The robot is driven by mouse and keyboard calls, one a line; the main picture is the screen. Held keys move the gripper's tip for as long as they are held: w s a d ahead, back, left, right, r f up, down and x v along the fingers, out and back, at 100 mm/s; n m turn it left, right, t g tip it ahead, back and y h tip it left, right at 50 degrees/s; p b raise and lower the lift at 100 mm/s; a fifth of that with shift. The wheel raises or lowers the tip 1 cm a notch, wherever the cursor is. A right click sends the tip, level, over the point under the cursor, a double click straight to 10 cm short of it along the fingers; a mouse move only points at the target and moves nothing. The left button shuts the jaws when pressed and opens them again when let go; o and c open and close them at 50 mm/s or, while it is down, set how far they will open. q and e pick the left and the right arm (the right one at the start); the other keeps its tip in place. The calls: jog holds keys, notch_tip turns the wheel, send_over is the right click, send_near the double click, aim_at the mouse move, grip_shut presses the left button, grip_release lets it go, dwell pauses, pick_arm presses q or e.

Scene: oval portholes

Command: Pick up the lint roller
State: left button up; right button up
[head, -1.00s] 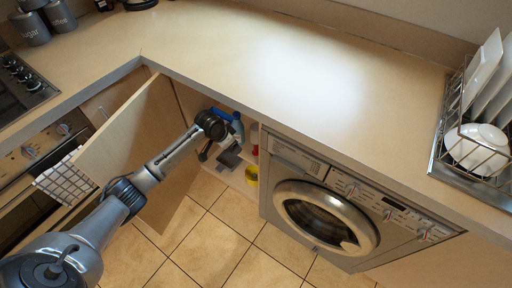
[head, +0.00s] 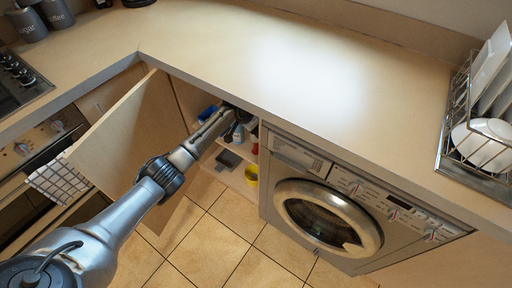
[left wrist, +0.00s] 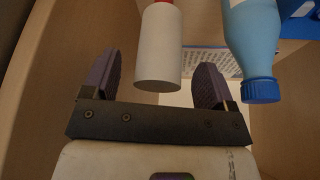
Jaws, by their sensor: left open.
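A white cylinder with a red part at its top edge, which looks like the lint roller (left wrist: 159,42), shows in the left wrist view. Its red end is cut off by the frame. My left gripper (left wrist: 156,65) is open, with one finger to each side of the white cylinder in the picture. I cannot tell how deep the cylinder sits between them, and no grip on it shows. In the head view, my left arm reaches into the open cupboard and the gripper is hidden under the counter edge. My right gripper is not in view.
A blue bottle (left wrist: 252,45) is close to the right finger. The open cupboard door (head: 135,150) stands left of my arm. The worktop (head: 300,70) overhangs the cupboard, with the washing machine (head: 325,215) to the right. A yellow item (head: 251,174) sits low in the cupboard.

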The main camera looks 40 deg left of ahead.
pick_arm(q)
jog(key=shift+b+x, duration=0.4)
jog(key=shift+x, duration=0.75)
jog(key=shift+w+d+f, duration=0.1)
jog(key=shift+f, duration=0.25)
jog(key=shift+w, duration=0.1)
jog(key=c, duration=1.3)
jog(key=shift+o, duration=0.2)
jog(key=shift+r, duration=0.15)
